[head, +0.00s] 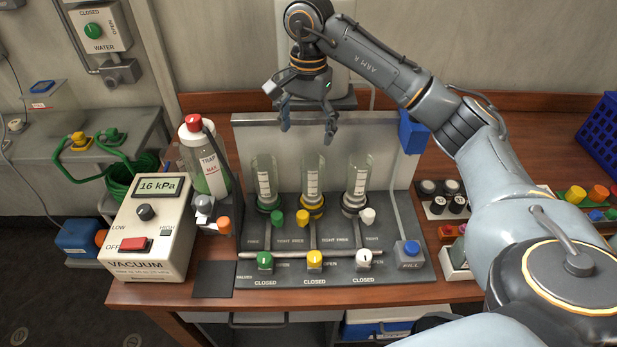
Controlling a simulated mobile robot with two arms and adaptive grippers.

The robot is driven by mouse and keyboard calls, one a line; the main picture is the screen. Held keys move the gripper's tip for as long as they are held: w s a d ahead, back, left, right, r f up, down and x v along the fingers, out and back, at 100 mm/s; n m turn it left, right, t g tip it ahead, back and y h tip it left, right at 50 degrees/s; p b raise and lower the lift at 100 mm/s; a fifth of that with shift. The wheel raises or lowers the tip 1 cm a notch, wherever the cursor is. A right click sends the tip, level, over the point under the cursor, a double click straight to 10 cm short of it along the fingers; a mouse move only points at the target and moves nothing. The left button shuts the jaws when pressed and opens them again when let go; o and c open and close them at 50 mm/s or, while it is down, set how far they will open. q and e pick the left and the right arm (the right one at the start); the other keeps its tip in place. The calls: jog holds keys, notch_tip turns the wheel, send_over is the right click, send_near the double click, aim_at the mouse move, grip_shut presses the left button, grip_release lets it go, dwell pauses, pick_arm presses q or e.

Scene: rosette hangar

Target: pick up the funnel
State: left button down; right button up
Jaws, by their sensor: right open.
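Three clear glass funnels with printed scales stand upright in a row on the grey manifold station (300,275). The left funnel (264,178) has a green stopcock below it, the middle funnel (312,180) a yellow one, and the right funnel (359,178) a white one. My right gripper (308,132) is open and empty, pointing down above the middle funnel, with a gap below its fingertips. Its exact depth over the row is hard to tell. My left gripper is not in view.
A vacuum unit (150,228) reading 16 kPa and a trap bottle (203,160) stand on the left. A blue fill button (408,250) is at the station's right end. Dark-capped vials (440,197) and a blue crate (601,135) are further right.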

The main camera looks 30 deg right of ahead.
aim_at(310, 157)
jog(key=f, duration=0.5)
jog(key=f+p, duration=0.1)
jog(key=f, duration=0.2)
jog(key=shift+s+d, duration=0.15)
jog(key=shift+d, duration=0.2)
jog(key=f+p, duration=0.2)
jog(key=f, duration=0.2)
jog(key=shift+s+d+f+p, duration=0.15)
jog(key=shift+s+f+p, duration=0.15)
jog(key=shift+f+p, duration=0.1)
jog(key=shift+f, duration=0.3)
jog(key=c, duration=1.2)
